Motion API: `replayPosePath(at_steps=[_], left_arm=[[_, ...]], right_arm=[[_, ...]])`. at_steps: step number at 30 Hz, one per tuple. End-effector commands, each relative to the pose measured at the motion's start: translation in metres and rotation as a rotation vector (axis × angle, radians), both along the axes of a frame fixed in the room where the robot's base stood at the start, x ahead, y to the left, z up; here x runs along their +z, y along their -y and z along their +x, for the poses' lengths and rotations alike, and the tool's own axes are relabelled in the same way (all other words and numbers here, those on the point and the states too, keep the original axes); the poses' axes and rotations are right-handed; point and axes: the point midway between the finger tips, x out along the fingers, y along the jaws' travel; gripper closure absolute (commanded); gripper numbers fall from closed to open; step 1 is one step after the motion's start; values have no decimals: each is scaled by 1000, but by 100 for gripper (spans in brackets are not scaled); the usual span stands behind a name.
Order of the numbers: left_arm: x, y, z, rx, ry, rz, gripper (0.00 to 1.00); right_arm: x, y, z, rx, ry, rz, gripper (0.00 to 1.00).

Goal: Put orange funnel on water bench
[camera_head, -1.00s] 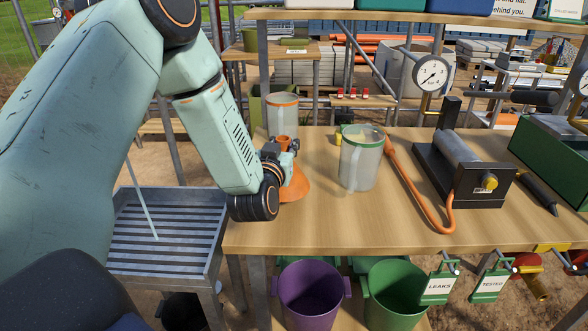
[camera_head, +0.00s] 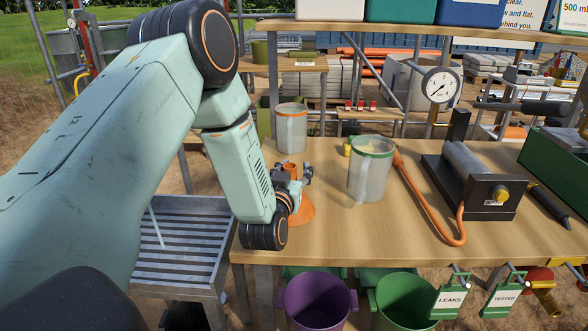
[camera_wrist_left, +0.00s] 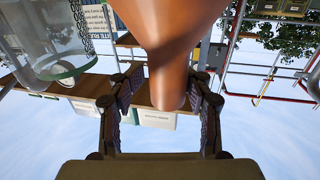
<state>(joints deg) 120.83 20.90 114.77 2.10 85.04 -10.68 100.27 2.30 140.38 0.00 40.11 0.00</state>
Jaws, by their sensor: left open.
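The orange funnel (camera_head: 301,210) stands on the wooden bench (camera_head: 400,228) near its left front edge, wide mouth down and spout up. My left gripper (camera_head: 293,176) is at the spout, partly hiding the funnel. In the left wrist view the funnel (camera_wrist_left: 178,35) fills the upper middle. Its spout reaches down between the two fingers of my left gripper (camera_wrist_left: 166,92), which are apart on either side of it. I cannot tell whether either finger touches it. My right gripper is not in view.
A green-rimmed clear jug (camera_head: 369,175) stands right of the funnel, and an orange-rimmed jug (camera_head: 291,130) behind it. An orange hose (camera_head: 423,204) runs to a black device (camera_head: 470,190). A slatted metal stand (camera_head: 180,250) is left of the bench. Purple (camera_head: 315,305) and green buckets (camera_head: 402,305) sit below.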

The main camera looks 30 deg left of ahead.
Motion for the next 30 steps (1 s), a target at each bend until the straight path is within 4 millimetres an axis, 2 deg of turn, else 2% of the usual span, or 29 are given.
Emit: replayPosePath(at_steps=[9, 13, 24, 30], left_arm=[[0, 0, -1, 1, -1, 0, 49], [-1, 3, -10, 0, -3, -1, 49], [0, 28, -77, 0, -6, -1, 49], [0, 38, -104, -1, -3, -1, 49]], right_arm=[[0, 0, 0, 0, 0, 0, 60], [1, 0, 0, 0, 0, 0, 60], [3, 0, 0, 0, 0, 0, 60], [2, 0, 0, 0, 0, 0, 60]])
